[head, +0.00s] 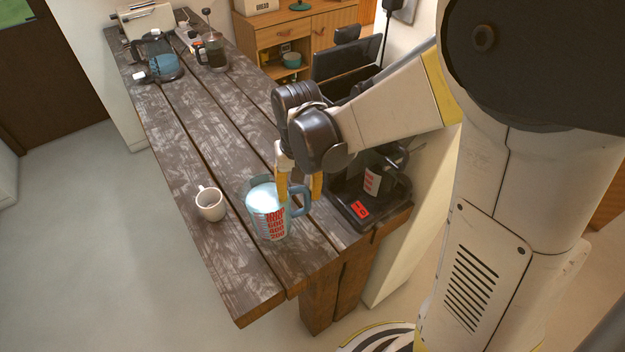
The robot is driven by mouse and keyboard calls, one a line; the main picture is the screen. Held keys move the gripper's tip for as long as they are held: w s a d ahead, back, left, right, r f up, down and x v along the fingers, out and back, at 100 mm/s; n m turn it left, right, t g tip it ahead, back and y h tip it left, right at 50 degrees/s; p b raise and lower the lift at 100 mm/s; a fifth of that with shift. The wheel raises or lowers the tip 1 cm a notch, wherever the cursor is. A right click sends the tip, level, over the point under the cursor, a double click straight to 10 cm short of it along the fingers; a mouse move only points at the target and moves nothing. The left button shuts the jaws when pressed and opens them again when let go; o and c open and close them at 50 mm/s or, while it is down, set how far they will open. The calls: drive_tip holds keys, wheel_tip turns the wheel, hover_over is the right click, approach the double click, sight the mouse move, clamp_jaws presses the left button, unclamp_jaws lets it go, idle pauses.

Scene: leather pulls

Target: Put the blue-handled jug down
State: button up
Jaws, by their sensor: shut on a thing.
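The blue-handled jug (267,212) is a clear measuring jug with red markings and pale contents. It is upright over the near end of the wooden table (228,264). My gripper (298,190), with yellow fingers, comes down from above right and is shut on the jug at its handle side. The fingertips partly cover the blue handle (303,202). I cannot tell whether the jug's base touches the table.
A white mug (210,204) stands just left of the jug. A black appliance (366,204) with a red display and a jug on it stands to the right. A French press (215,52) and a blue-filled jug (163,64) stand far back. The middle boards are clear.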

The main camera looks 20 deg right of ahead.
drive_tip(key=f, duration=0.4)
drive_tip(key=shift+a+f+b, duration=0.1)
drive_tip(key=shift+a+b, duration=0.1)
drive_tip(key=shift+b, duration=0.1)
drive_tip(key=o, duration=1.4)
drive_tip(key=shift+f, duration=0.1)
drive_tip(key=shift+c, duration=0.2)
